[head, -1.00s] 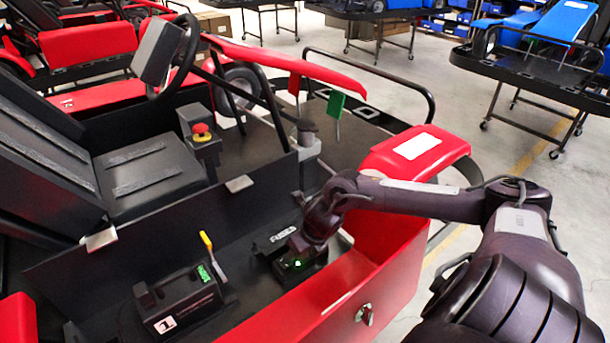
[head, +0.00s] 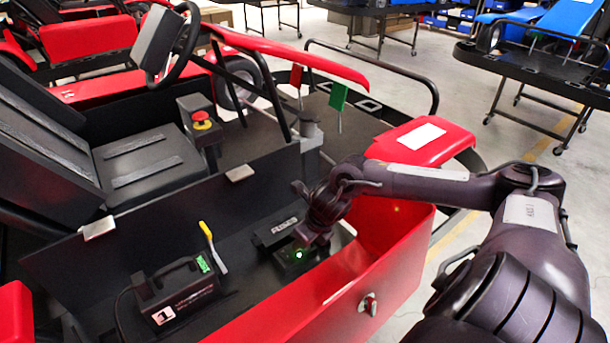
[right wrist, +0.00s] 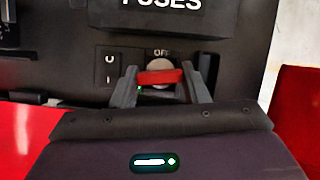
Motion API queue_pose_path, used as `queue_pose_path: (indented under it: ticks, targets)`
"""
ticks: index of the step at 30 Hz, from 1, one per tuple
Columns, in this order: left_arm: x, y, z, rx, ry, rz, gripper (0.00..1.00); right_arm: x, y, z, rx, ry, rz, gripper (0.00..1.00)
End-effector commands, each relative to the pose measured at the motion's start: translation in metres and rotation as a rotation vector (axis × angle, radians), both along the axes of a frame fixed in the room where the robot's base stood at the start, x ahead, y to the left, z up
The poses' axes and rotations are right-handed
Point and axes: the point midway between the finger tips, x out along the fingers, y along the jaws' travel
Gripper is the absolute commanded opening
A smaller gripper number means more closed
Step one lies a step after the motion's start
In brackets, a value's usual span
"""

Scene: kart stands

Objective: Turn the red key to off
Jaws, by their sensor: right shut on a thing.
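The red key (right wrist: 160,77) is a short red bar on a round grey switch, below an OFF label, in the right wrist view. It lies crosswise in that view. My right gripper (right wrist: 163,88) is shut on it, with one finger at each end of the bar. In the head view my right gripper (head: 310,237) reaches down over the black box (head: 283,231) inside the kart, and the key is hidden there. A small green light (right wrist: 139,87) glows beside the switch. My left gripper is not in view.
A black rocker switch (right wrist: 110,68) is left of the key. The red side panel (head: 365,270) is close beside my arm. A red emergency button (head: 201,119) is farther back.

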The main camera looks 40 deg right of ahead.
Motion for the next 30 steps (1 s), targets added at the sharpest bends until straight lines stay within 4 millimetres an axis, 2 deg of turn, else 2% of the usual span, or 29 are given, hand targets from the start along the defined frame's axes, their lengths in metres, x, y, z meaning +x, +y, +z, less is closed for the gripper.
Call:
queue_pose_path:
  ticks: [22, 30]
  targets:
    - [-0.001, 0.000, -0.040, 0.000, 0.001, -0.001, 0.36, 0.001, -0.002, -0.002, -0.002, -0.002, 0.292, 0.19]
    - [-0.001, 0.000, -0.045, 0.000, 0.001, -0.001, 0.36, 0.001, -0.002, 0.001, -0.001, -0.002, 0.355, 0.19]
